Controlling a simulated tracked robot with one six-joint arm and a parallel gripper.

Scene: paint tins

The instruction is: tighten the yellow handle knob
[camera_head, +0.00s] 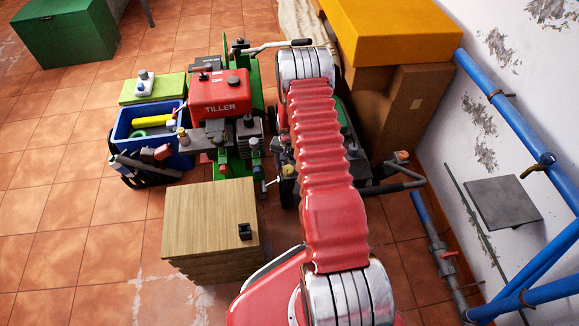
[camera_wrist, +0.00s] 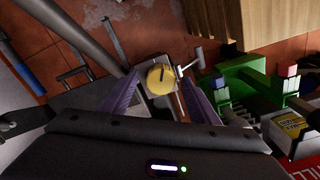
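The yellow handle knob (camera_wrist: 161,78) is round, with a dark slot-like mark across its face. It shows in the wrist view just above the middle, on a pale metal block. My gripper (camera_wrist: 160,82) has two purple fingers spread apart, one on each side of the knob, with a visible gap to each. I cannot tell how far the knob is in depth from the fingertips. In the head view a small yellow spot beside my red arm, by the tiller (camera_head: 222,100), may be the knob. My gripper is hidden there behind my arm.
A metal T-shaped handle (camera_wrist: 190,64) stands close right of the knob. Green machine parts (camera_wrist: 240,88) lie further right. In the head view a wooden cabinet (camera_head: 212,225), a blue crate (camera_head: 184,162) and cardboard boxes (camera_head: 410,110) surround the machine. Open tiled floor lies left.

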